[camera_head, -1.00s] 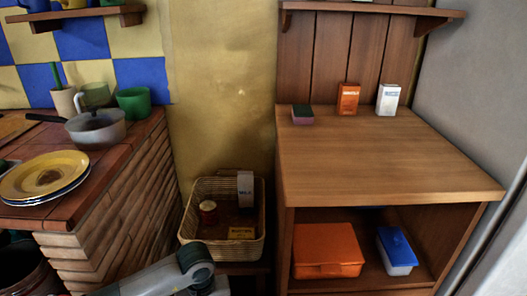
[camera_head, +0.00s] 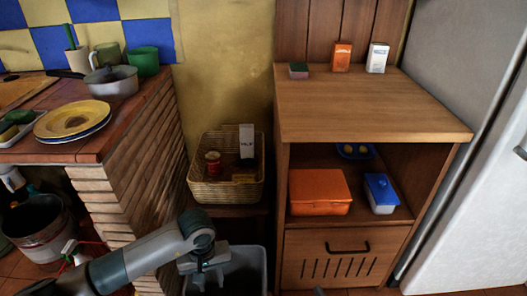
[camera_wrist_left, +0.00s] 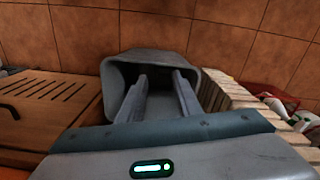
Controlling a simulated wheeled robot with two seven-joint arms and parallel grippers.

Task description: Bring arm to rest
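My left arm comes in from the lower left in the head view. Its gripper (camera_head: 211,278) points down over the grey bin (camera_head: 248,268) on the floor. In the left wrist view the two fingers (camera_wrist_left: 160,78) are apart with nothing between them. They point towards the opening of the bin (camera_wrist_left: 122,66), and I cannot tell how deep they reach. My right gripper does not show.
A wicker basket (camera_head: 225,188) with a red-lidded jar and a carton stands behind the arm. The wooden cabinet (camera_head: 365,108) is to the right, with an orange box (camera_head: 318,192) on its shelf. A brick counter (camera_head: 125,165) is to the left. A white fridge (camera_head: 490,170) stands far right.

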